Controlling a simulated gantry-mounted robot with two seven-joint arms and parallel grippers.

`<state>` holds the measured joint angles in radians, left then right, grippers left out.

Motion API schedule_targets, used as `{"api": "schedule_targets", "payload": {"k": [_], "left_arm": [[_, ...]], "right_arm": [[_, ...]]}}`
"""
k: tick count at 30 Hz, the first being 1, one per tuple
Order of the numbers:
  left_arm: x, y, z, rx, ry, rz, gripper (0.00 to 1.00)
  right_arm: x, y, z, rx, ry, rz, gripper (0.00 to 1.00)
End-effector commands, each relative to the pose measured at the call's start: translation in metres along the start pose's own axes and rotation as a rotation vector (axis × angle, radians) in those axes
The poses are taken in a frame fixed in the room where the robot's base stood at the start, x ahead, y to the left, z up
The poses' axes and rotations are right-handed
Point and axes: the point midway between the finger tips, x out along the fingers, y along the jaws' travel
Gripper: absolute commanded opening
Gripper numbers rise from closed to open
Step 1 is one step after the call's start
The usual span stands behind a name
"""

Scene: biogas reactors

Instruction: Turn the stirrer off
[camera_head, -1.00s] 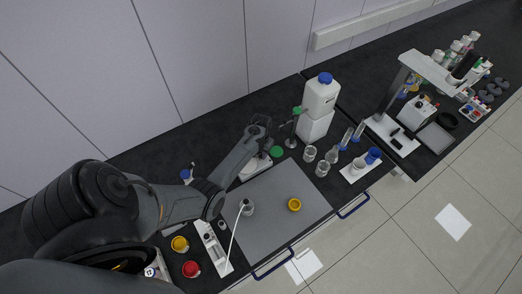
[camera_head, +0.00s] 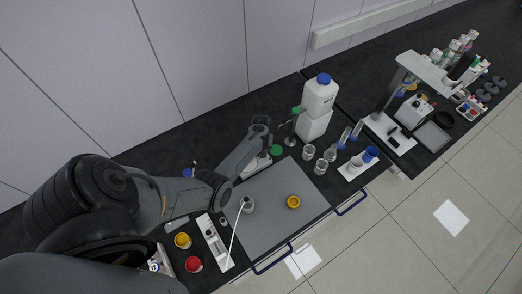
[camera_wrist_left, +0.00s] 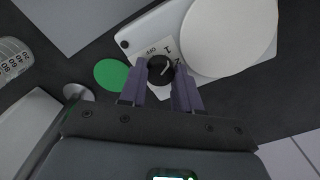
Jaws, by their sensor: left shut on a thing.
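The stirrer is a white unit with a round white plate (camera_wrist_left: 229,36) in the left wrist view, and only a small white part (camera_head: 257,163) shows below my arm in the head view. Its black knob (camera_wrist_left: 160,70) has a pale pointer line and sits by printed marks, "OFF" and "1". My left gripper (camera_wrist_left: 160,86) is shut on the knob, one purple-grey finger on each side. The exact setting of the pointer is too small to tell. My right gripper is not in view.
A green disc (camera_wrist_left: 111,74) lies beside the stirrer. A stand with a white arm (camera_head: 428,70) is farther right.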

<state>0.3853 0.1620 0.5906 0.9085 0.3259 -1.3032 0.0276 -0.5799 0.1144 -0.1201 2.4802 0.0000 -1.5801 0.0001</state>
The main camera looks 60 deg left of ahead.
Motion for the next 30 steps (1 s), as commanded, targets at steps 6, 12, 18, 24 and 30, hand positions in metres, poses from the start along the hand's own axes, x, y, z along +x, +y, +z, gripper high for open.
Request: {"api": "schedule_targets", "payload": {"k": [6, 12, 18, 24, 30], "left_arm": [[0.001, -0.0004, -0.0002, 0.0, 0.002, -0.001, 0.02], [0.0009, -0.0005, -0.0001, 0.001, 0.001, -0.001, 0.55], [0.0008, -0.0014, 0.0, 0.0, 0.0, -0.002, 0.58], [0.0007, -0.0021, 0.0001, -0.002, -0.001, -0.003, 0.58], [0.0015, -0.0027, 0.0002, 0.013, -0.001, -0.004, 0.58]], "right_arm": [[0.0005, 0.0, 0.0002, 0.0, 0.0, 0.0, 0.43], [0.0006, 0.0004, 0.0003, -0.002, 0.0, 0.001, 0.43], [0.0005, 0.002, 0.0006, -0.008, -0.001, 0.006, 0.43], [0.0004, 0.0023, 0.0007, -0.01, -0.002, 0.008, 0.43], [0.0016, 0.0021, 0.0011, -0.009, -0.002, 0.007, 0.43]]}}
